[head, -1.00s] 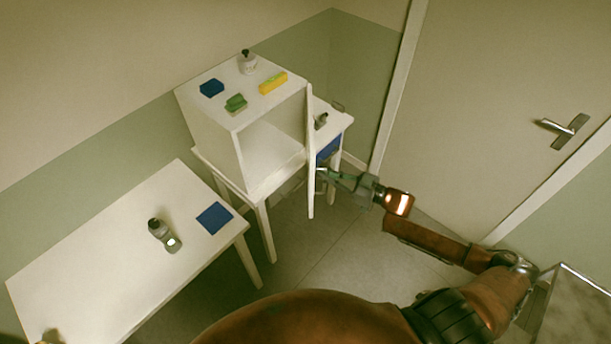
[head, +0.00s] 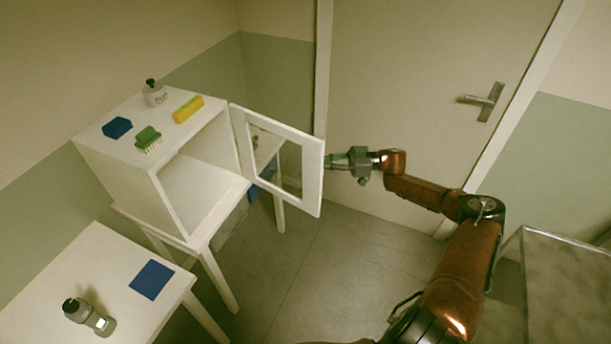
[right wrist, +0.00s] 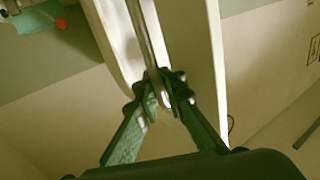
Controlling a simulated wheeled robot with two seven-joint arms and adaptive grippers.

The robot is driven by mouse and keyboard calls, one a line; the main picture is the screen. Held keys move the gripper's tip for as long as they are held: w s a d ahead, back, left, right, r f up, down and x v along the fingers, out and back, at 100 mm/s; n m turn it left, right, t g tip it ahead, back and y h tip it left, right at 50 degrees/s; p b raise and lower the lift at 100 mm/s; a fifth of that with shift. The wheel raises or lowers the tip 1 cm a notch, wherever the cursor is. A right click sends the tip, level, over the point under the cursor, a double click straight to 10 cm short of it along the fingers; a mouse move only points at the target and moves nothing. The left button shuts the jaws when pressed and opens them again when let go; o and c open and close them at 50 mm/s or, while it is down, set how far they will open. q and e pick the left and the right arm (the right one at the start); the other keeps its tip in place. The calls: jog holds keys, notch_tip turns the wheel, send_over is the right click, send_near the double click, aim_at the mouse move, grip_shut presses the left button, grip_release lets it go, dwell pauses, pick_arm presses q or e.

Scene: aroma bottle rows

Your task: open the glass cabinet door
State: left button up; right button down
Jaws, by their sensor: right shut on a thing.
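The white cabinet (head: 150,185) stands on a small white table, and its front is open with an empty-looking inside. Its glass door (head: 311,165), a white frame around a clear pane, is swung out to the right of the cabinet. My right gripper (head: 330,162) is at the door's outer edge. In the right wrist view its two green-grey fingers (right wrist: 162,88) are closed on a slim metal door handle (right wrist: 142,32) beside the white frame. My left gripper is not in view.
On the cabinet top are a blue block (head: 117,127), a green brush (head: 148,138), a yellow box (head: 188,109) and a pump bottle (head: 154,95). The front-left table (head: 60,275) holds a grey bottle (head: 90,317) and a blue mat (head: 151,279). Floor is clear below the door.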

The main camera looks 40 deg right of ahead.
jog(key=shift+w+d+f+b, duration=0.1)
jog(key=shift+w+d+b, duration=0.1)
jog(key=shift+d, duration=0.25)
jog(key=shift+w+d+f+b, duration=0.1)
jog(key=shift+d+b, duration=0.05)
jog(key=shift+d, duration=0.25)
jog(key=c, duration=2.2)
grip_release()
jog(key=shift+s+d+r, duration=0.1)
jog(key=shift+s, duration=0.1)
jog(key=shift+o, duration=0.6)
jog(key=shift+w, duration=0.15)
jog(key=v, duration=1.1)
jog(key=shift+s+d, duration=0.3)
